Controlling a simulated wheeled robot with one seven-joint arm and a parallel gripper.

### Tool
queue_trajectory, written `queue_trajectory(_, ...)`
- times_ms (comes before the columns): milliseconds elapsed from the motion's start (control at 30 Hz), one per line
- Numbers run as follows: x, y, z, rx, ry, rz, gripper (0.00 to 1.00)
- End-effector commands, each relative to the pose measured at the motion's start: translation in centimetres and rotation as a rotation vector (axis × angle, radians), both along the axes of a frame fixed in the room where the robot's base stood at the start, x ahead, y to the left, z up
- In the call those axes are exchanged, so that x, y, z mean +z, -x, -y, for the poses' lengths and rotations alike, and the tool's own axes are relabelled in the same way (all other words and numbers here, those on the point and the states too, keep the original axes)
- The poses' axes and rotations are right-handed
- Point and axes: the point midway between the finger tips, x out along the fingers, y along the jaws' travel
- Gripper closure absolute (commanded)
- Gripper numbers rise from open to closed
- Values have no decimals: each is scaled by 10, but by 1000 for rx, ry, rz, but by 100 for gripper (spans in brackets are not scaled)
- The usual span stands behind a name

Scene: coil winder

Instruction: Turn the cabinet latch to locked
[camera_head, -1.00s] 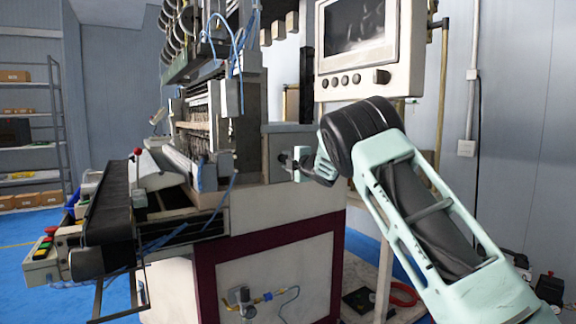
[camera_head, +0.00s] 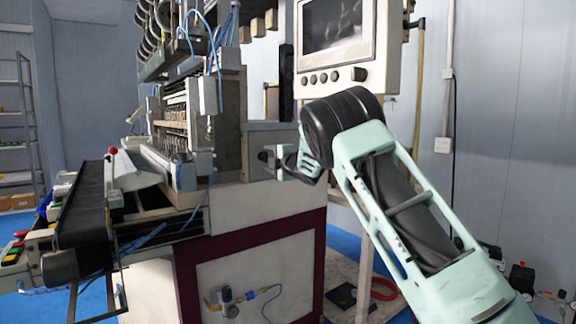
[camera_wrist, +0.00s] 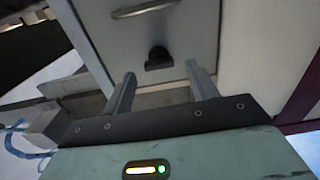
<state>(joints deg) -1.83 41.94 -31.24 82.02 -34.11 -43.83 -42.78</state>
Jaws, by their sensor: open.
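The grey cabinet (camera_wrist: 190,35) faces my gripper in the wrist view. It has a bar handle (camera_wrist: 143,9) at the top edge and a small black latch (camera_wrist: 158,58) below it. My gripper (camera_wrist: 161,70) is open, its two fingers on either side of the latch in the picture. I see no finger touching the latch, and the exact gap in depth is unclear. In the head view my gripper (camera_head: 274,162) is in front of the grey cabinet (camera_head: 283,134) on the machine's side.
The winding machine (camera_head: 190,120) with its conveyor (camera_head: 95,205) fills the left. A monitor panel (camera_head: 345,45) hangs above my arm. The cream base cabinet (camera_head: 250,215) with a dark red frame stands below. Blue air tubes show beside the machine.

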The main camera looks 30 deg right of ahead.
Motion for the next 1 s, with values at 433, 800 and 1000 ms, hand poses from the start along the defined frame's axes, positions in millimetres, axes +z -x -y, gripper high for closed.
queue_trajectory(433, 0, 99, 3, -2, -4, 1, 42)
queue_trajectory(800, 0, 154, 5, -1, -1, 0, 42)
queue_trajectory(1000, -1, 158, 5, 0, 0, -1, 42)
